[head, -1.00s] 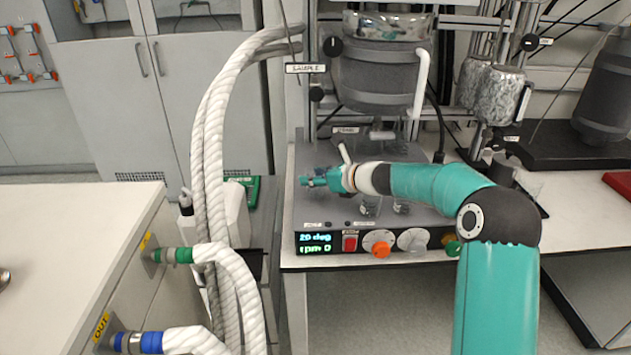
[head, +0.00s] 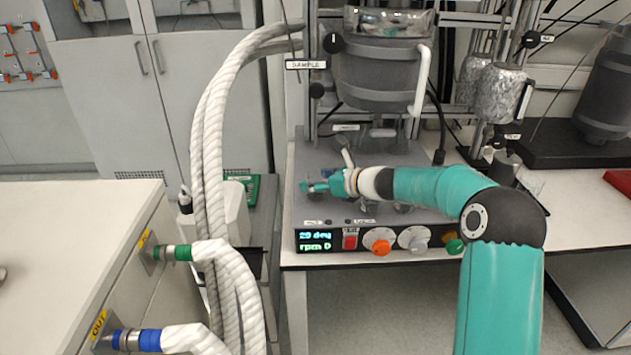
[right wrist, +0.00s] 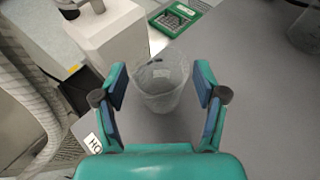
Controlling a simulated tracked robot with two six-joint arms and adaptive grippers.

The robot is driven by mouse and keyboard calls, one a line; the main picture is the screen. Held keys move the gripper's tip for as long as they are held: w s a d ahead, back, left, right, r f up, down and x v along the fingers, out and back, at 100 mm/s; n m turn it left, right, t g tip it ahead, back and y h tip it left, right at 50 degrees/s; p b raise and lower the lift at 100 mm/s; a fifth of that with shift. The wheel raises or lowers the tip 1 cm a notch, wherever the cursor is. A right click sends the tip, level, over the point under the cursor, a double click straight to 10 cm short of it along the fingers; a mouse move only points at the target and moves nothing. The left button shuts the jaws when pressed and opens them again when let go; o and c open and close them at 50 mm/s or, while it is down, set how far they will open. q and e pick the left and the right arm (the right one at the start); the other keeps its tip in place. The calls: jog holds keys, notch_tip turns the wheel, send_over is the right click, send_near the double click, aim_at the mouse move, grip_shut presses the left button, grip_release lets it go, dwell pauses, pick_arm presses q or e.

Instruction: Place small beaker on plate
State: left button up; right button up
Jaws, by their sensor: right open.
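A small clear glass beaker (right wrist: 162,88) stands upright in the right wrist view, between the two fingers of my right gripper (right wrist: 160,72). The fingers are open, with a gap on each side of the beaker. In the head view my right gripper (head: 312,186) is over the left part of the grey plate (head: 420,160), whose front panel has a lit display. I cannot make out the beaker in that view. In the right wrist view the grey surface (right wrist: 245,85) lies around and under the beaker. My left gripper is not in view.
A large vessel (head: 378,80) with a "SAMPLE" tag hangs behind the plate. Thick white hoses (head: 212,140) rise left of it. A white device (right wrist: 112,40) and a green device (right wrist: 180,20) lie close beyond the beaker. A foil-wrapped vessel (head: 500,95) stands at right.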

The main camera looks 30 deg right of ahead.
jog(key=b+v, duration=0.1)
jog(key=v, duration=0.9)
jog(key=shift+s, duration=0.2)
jog(key=shift+s+d+r, duration=0.1)
jog(key=shift+s+r, duration=0.1)
jog(key=shift+s, duration=0.2)
